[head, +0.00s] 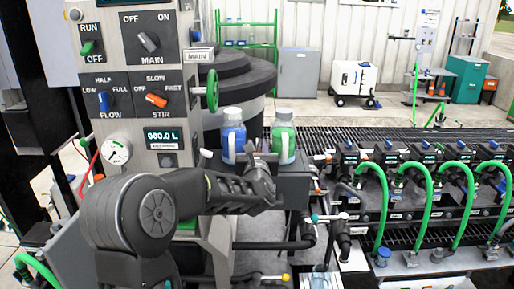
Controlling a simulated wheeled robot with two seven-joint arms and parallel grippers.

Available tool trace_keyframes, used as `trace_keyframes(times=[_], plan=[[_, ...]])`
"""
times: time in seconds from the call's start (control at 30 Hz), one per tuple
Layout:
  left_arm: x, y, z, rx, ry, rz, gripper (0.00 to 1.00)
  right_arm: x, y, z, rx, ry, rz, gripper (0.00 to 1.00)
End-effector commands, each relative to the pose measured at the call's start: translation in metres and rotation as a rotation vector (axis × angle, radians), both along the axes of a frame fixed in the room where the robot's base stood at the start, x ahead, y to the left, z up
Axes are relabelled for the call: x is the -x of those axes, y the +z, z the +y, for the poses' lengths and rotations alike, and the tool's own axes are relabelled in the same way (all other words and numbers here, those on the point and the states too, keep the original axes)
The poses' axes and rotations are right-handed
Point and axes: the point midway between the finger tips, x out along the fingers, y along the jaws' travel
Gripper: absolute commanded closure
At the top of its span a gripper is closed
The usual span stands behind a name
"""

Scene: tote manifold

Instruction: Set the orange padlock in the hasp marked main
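A plate marked MAIN (198,54) is on the right side of the grey control column, above a green handwheel (212,90). A hasp cannot be made out clearly there. I cannot pick out an orange padlock in this view. My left gripper (263,152) is in front of two bottles, lower and to the right of the MAIN plate and apart from it. Its fingers are small and dark against the bottles, so I cannot tell whether they are open or hold anything. My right gripper is not in view.
A blue bottle (233,137) and a green bottle (283,137) stand on a dark box (293,188) close to my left gripper. The column has several knobs, including an orange STIR knob (156,98). Valves with green hoses (428,190) fill the right side.

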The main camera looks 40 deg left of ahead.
Motion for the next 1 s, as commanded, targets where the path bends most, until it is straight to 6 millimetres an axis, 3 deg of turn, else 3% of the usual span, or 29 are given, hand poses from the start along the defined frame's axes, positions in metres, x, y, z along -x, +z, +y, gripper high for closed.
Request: trace_keyframes(times=[0.4, 1.0], plan=[[0.0, 0.005, 0.0, 0.001, 0.0, 0.001, 0.7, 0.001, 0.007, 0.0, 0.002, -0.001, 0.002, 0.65], [0.086, 0.001, -0.066, 0.0, -0.002, -0.002, 0.7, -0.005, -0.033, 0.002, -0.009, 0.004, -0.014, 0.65]])
